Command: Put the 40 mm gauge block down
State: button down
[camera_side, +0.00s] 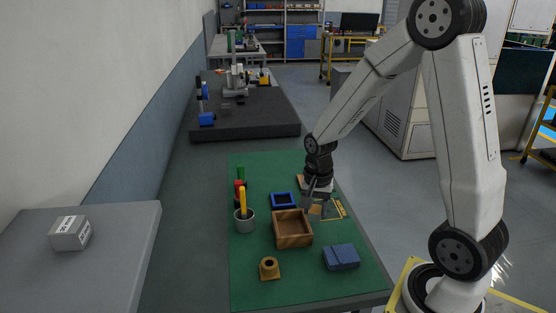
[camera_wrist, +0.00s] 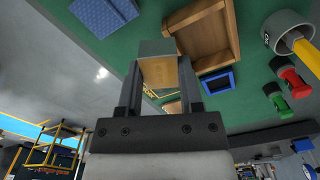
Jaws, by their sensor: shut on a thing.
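My gripper (camera_side: 312,197) is over the right side of the green mat (camera_side: 255,165), just beyond the wooden box. In the wrist view my gripper (camera_wrist: 158,68) is shut on the gauge block (camera_wrist: 158,72), a smooth, shiny rectangular block between the two fingers. The block shows small and tan below the fingers in the side view (camera_side: 316,210). I cannot tell whether its underside touches anything. No size marking on it is readable.
An open wooden box (camera_side: 293,242) stands close to my gripper, with a blue-rimmed tray (camera_side: 283,207) behind it. A grey cup (camera_side: 245,225), a tan holed piece (camera_side: 269,270) and a blue folded cloth (camera_side: 341,257) surround it. Yellow strips (camera_side: 336,209) lie right of my gripper.

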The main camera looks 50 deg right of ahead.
send_over(291, 231)
jog(key=s, duration=0.1)
notch_tip(291, 231, down, 6)
jog(key=shift+s+a, duration=0.1)
jog(key=shift+a, duration=0.05)
jog(key=shift+w+f, duration=0.4)
jog(key=shift+w+f, duration=0.2)
jog(key=shift+f, duration=1.65)
jog(key=shift+f, duration=0.1)
jog(key=c, duration=0.5)
grip_release()
jog(key=shift+c, duration=0.2)
